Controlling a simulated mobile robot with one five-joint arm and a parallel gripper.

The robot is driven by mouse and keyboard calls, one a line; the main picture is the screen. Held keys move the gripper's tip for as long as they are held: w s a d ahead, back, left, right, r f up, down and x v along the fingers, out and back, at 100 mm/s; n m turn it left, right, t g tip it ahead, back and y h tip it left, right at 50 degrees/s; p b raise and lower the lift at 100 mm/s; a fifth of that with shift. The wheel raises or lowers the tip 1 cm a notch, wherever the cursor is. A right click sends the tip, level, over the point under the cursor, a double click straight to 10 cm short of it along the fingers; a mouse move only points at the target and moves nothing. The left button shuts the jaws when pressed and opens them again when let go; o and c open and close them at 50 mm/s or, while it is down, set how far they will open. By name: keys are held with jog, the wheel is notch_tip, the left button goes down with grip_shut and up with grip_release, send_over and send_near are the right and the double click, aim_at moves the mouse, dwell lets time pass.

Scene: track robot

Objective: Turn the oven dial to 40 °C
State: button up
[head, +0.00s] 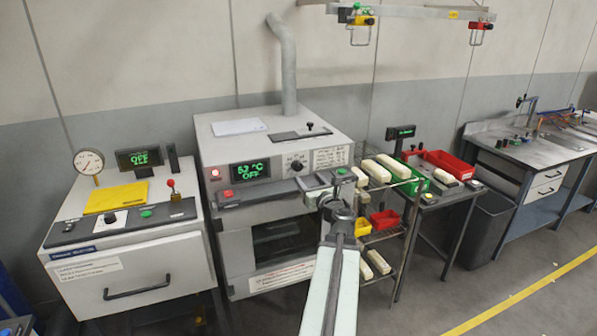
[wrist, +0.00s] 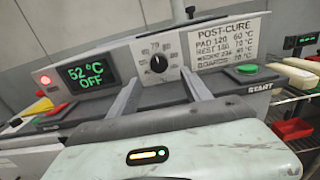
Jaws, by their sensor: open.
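The oven (head: 272,150) stands in the middle of the head view. Its display (head: 250,172) reads "52 °C OFF" in green; the display also shows in the wrist view (wrist: 88,72). The black dial (wrist: 159,63) sits on the pale panel with a number scale around it, and its white mark points roughly up. The dial also shows in the head view (head: 297,166). My gripper (wrist: 160,80) is open and empty, with one finger on each side below the dial. The fingertips appear short of the dial; the exact gap is unclear.
A post-cure label (wrist: 227,42) is right of the dial. A green START button (wrist: 247,69) and a red button (wrist: 57,109) are on the ledge. A wire rack (head: 400,190) with pale blocks stands right, and another machine (head: 130,250) left.

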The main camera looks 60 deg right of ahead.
aim_at(299, 167)
jog(key=x, duration=0.8)
jog(key=shift+a, duration=0.1)
grip_shut()
jog(key=n, duration=0.5)
jog(key=shift+n, duration=0.3)
jog(key=n, duration=0.6)
jog(key=shift+s, duration=0.1)
jog(key=n, duration=0.6)
jog(key=shift+r+n, duration=0.1)
jog(key=shift+n, duration=0.3)
jog(key=n, duration=0.5)
jog(key=shift+n, duration=0.4)
